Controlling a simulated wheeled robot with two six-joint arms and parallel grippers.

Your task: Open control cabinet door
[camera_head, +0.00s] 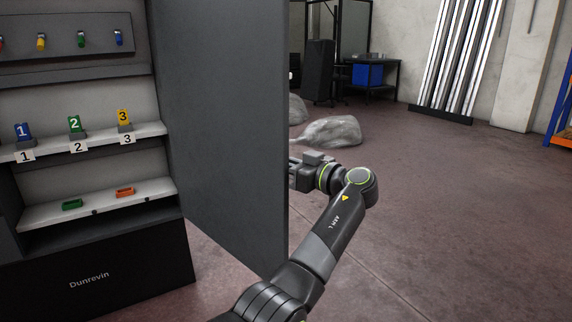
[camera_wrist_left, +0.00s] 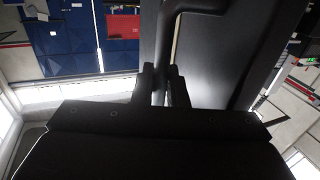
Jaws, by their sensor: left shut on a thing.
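The control cabinet (camera_head: 85,230) stands at the left in the head view. Its dark grey door (camera_head: 222,120) stands swung open, its inner face towards me and its free edge at the right. My left arm reaches around that free edge, and its gripper is partly hidden behind the door in the head view. In the left wrist view, my left gripper (camera_wrist_left: 162,84) is shut on the black door handle (camera_wrist_left: 188,6), a bent bar in front of the door's face (camera_wrist_left: 222,50). My right gripper is out of view.
Inside the cabinet are shelves with numbered blue, green and yellow blocks (camera_head: 75,124) and small green and orange pieces (camera_head: 125,192). Wrapped grey lumps (camera_head: 333,131) lie on the floor behind the door. The floor (camera_head: 460,220) to the right is clear.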

